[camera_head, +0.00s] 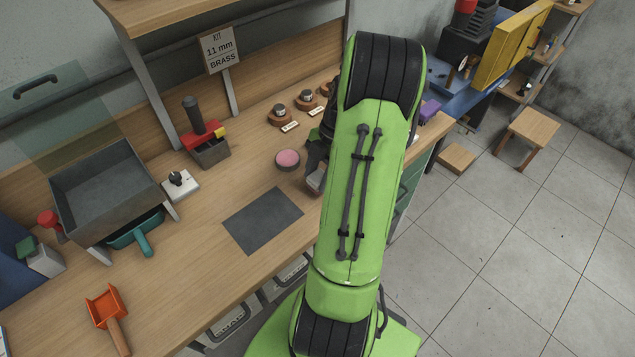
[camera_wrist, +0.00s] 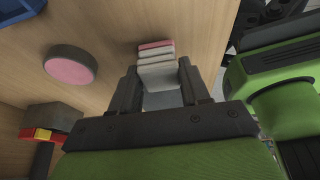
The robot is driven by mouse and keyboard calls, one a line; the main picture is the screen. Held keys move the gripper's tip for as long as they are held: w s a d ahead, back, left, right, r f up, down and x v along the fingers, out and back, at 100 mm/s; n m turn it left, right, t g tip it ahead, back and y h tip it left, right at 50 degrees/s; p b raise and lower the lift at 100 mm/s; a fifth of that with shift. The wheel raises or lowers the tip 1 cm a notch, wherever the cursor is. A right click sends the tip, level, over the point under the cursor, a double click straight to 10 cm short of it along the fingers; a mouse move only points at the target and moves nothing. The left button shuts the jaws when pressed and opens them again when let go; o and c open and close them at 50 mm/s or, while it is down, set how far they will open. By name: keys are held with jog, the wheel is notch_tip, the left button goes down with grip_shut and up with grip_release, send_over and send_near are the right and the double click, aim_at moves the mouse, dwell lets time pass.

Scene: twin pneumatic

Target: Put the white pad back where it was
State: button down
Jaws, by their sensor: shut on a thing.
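My gripper (camera_wrist: 158,72) is shut on a pale, whitish block, taken as the white pad (camera_wrist: 160,77), which sits between the two dark fingers in the wrist view. Beyond it, pale layers and a pinkish-red strip (camera_wrist: 155,45) line up with it; I cannot tell whether these are part of the same piece or separate pads. In the head view my gripper (camera_head: 316,165) is mostly hidden behind my green arm, just right of a round pink-topped dish (camera_head: 288,159). The dish also shows at the upper left of the wrist view (camera_wrist: 70,66). I cannot tell whether the pad touches the bench.
A dark grey mat (camera_head: 262,220) lies on the wooden bench (camera_head: 205,285). Small labelled round holders (camera_head: 279,115) are behind. An orange scoop (camera_head: 107,308) lies front left.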

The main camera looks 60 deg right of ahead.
jog(key=shift+d+f, duration=0.1)
jog(key=shift+f, duration=0.6)
jog(key=shift+f, duration=0.2)
jog(key=c, duration=0.5)
grip_release()
jog(key=shift+r, duration=0.1)
jog(key=shift+c, duration=0.2)
